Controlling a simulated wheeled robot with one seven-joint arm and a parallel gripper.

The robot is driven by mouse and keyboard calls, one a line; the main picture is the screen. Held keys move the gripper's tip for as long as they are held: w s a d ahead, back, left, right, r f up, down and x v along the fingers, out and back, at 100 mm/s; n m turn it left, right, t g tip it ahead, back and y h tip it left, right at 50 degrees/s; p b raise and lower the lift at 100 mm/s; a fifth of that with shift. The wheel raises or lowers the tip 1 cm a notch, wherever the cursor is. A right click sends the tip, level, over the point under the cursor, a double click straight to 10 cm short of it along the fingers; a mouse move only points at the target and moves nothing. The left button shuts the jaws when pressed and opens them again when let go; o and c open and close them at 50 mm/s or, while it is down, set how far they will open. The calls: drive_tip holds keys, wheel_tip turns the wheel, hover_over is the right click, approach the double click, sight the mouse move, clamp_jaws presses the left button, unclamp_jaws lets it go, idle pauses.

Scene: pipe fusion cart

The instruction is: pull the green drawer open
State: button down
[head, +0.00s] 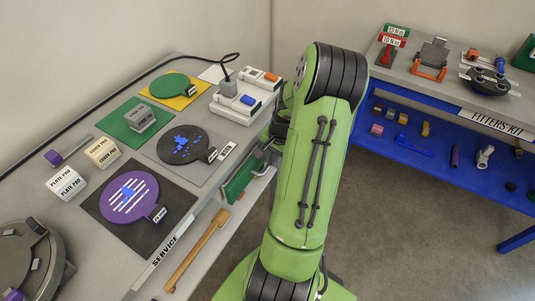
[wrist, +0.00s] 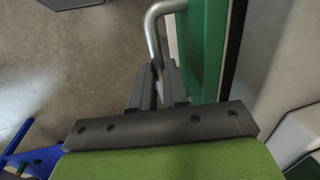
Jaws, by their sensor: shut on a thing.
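The green drawer front (head: 240,178) is set in the near side of the left bench, partly hidden by my arm. In the wrist view the green front (wrist: 203,45) fills the upper right, with a dark strip along its right side. Its grey bar handle (wrist: 154,32) curves out from the front. My gripper (wrist: 158,88) is shut on the handle, with the bar running down between the two fingers. In the head view my gripper is mostly hidden behind my green arm. I cannot tell how far out the drawer stands.
The left bench (head: 205,205) carries round plates on coloured mats, labelled blocks and a white device (head: 236,105). A blue-shelved bench (head: 455,150) stands at right. Open floor (head: 400,210) lies between the benches.

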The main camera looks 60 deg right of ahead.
drive_tip(key=s+d, duration=0.2)
drive_tip(key=s, duration=1.9)
drive_tip(key=c, duration=1.1)
unclamp_jaws()
drive_tip(key=s+r+p, duration=0.1)
drive_tip(key=r, duration=0.4)
drive_tip(key=s+r+p, duration=0.1)
drive_tip(key=r+p, duration=0.1)
drive_tip(key=r, duration=0.3)
drive_tip(key=s+r+p, duration=0.1)
drive_tip(key=r+p, duration=0.1)
drive_tip(key=r, duration=0.3)
drive_tip(key=shift+d+r, duration=0.15)
drive_tip(key=shift+r, duration=0.1)
